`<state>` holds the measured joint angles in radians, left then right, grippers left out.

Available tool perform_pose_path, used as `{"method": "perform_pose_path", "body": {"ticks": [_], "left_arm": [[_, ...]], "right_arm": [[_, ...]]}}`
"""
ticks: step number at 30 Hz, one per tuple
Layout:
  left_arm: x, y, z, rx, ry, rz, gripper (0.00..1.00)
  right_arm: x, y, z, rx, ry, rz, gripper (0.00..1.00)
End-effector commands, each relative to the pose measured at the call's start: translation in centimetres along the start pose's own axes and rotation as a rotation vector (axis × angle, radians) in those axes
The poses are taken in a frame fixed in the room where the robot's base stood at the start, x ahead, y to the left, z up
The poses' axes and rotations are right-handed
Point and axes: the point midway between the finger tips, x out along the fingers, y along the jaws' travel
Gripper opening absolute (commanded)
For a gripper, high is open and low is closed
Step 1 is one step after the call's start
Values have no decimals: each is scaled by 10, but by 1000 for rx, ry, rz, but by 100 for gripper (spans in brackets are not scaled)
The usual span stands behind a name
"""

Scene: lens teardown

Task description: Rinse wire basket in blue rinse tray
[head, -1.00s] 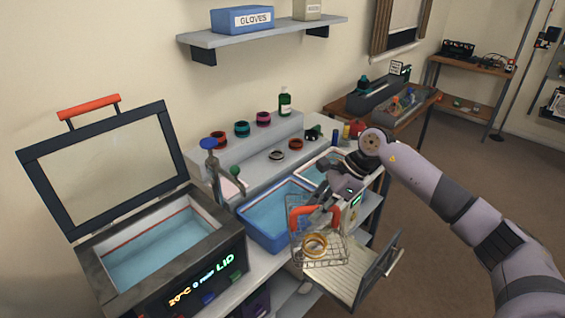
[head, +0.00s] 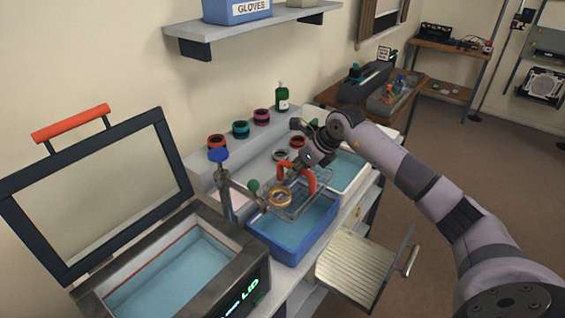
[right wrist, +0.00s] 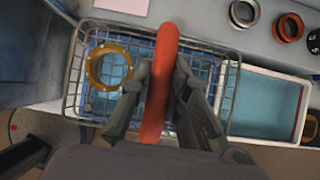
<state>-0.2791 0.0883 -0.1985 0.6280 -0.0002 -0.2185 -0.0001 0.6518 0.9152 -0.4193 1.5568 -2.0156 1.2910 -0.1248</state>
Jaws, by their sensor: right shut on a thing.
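The wire basket (right wrist: 75,75) hangs from its red handle (right wrist: 161,75), with a brass ring (right wrist: 108,67) inside at one end. My right gripper (right wrist: 164,95) is shut on the red handle. In the head view the basket (head: 297,207) is above the blue rinse tray (head: 296,253), which holds water. From these views I cannot tell whether its bottom touches the water. My right gripper (head: 297,168) also shows there at the handle. My left gripper is not in view.
A tap with a blue knob (head: 218,155) stands close to the tray's left side. An open-lidded cleaner bath (head: 180,270) is at the left. A white tray (head: 347,172) adjoins at the right. A ribbed drawer or rack (head: 352,265) sticks out in front.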

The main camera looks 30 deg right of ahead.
Motion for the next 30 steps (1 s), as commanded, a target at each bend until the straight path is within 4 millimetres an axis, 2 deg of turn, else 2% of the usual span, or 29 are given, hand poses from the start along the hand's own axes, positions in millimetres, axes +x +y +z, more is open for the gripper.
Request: {"method": "perform_pose_path", "body": {"ticks": [4, 9, 12, 17, 24, 30], "left_arm": [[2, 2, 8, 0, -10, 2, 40], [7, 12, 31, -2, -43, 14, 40], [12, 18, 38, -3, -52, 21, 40], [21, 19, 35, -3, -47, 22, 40], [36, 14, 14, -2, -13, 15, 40], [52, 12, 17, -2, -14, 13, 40]], "right_arm": [[2, 0, -2, 0, -1, 0, 0], [11, 0, -7, 0, -1, 1, 0], [19, 0, -12, 0, -1, 2, 0], [32, 0, -21, 0, 0, 2, 0], [52, -1, -34, 0, -1, 2, 0], [69, -2, -46, -2, -2, 0, 0]]}}
